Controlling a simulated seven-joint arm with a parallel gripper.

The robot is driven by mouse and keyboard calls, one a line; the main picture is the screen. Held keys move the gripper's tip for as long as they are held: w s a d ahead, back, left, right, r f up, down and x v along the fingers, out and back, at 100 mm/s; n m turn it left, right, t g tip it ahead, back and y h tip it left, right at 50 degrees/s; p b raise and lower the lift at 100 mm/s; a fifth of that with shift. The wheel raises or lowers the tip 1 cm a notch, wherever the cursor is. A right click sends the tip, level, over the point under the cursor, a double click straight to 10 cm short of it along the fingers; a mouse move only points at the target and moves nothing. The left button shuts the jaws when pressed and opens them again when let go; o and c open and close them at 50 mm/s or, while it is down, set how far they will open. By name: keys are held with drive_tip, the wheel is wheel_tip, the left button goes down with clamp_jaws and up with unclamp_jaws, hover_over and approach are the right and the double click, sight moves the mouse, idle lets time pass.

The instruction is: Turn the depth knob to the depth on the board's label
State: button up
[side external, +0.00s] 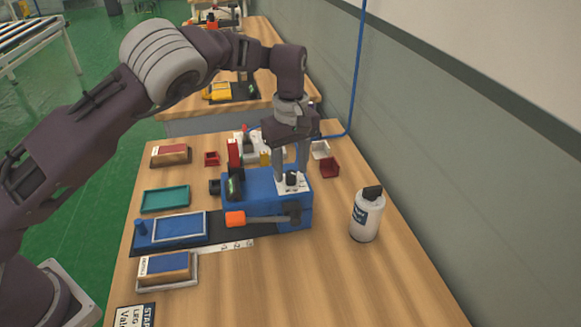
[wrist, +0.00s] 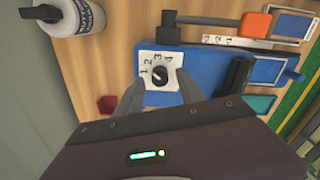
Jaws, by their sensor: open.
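The black depth knob (side external: 292,178) sits on a white dial plate (side external: 304,186) on top of the blue machine (side external: 262,189). In the wrist view the knob (wrist: 159,76) is at the centre of the plate (wrist: 148,59), with several numerals around it. A pale mark shows on the knob, but I cannot tell its exact setting. My gripper (side external: 291,172) points down over the knob. In the wrist view its open fingers (wrist: 160,92) lie on either side near the knob; contact is not clear. A board with a blue top (side external: 164,265) carries a white label, too small to read.
An orange-handled lever (side external: 236,218) crosses the machine's front. A white bottle (side external: 367,215) stands to the right. A teal tray (side external: 165,199), a blue pad (side external: 180,228) and a red-topped block (side external: 170,155) lie left. The table's right front is clear.

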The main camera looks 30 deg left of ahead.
drive_tip(key=shift+f, duration=0.3)
clamp_jaws()
drive_tip(key=shift+m, duration=0.3)
drive_tip(key=m, duration=0.3)
drive_tip(key=shift+w+r+m, duration=0.1)
drive_tip(key=shift+m, duration=1.9)
unclamp_jaws()
